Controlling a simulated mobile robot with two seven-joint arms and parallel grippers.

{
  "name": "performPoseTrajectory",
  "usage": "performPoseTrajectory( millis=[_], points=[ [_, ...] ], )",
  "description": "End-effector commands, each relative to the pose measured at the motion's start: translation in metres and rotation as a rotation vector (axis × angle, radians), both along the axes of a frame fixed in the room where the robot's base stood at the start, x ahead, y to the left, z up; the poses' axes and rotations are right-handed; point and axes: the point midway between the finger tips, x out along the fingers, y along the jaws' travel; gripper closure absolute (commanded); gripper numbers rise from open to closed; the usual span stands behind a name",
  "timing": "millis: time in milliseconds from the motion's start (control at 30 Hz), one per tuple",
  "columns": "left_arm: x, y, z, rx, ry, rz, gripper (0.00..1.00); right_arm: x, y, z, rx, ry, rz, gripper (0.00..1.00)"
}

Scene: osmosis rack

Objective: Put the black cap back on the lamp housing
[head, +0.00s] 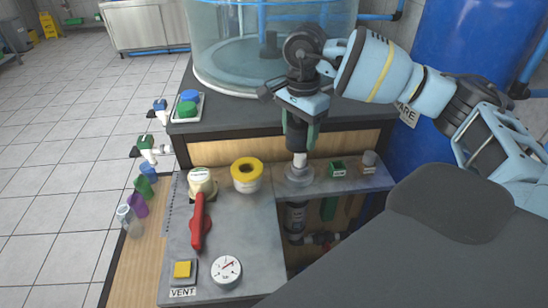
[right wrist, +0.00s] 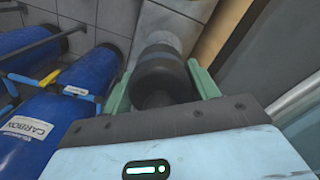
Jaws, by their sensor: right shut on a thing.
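My right gripper (head: 300,142) is above the shelf at the back of the bench. Its green fingers are shut on the black cap (head: 296,136), a dark cylinder held upright. In the right wrist view the cap (right wrist: 162,76) sits between the two green fingers. Directly below it in the head view, a pale metal tube (head: 299,160) rises from a round grey flange (head: 299,178), seemingly the lamp housing. The cap's lower end meets the tube's top in the picture; I cannot tell whether they touch. My left gripper is out of view.
A yellow-topped container (head: 247,176), a cream-coloured jar (head: 201,183) and a red lever (head: 200,222) stand to the left. A small green box (head: 337,169) and a grey-brown cylinder (head: 369,161) are to the right. A water tank (head: 225,50) and blue barrel (head: 460,45) stand behind.

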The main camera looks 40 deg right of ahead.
Motion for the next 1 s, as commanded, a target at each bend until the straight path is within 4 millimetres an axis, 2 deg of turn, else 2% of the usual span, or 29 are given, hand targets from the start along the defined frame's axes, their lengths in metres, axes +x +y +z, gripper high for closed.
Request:
performPoseTrajectory(
  millis=[100,200,467,800,1000],
  points=[
    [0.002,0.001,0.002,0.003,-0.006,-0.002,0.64,0.0,-0.015,0.005,0.001,-0.006,-0.01,0.63],
    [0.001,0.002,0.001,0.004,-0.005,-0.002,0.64,0.0,-0.019,0.005,0.001,-0.006,-0.01,0.63],
    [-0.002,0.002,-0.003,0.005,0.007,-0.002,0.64,0.0,-0.019,-0.001,0.0,-0.002,-0.009,0.63],
    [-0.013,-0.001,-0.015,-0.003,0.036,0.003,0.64,0.0,-0.019,-0.028,0.0,0.001,-0.01,0.63],
    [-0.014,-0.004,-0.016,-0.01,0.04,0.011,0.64,0.0,-0.019,-0.031,0.0,-0.005,-0.01,0.63]
  ],
)
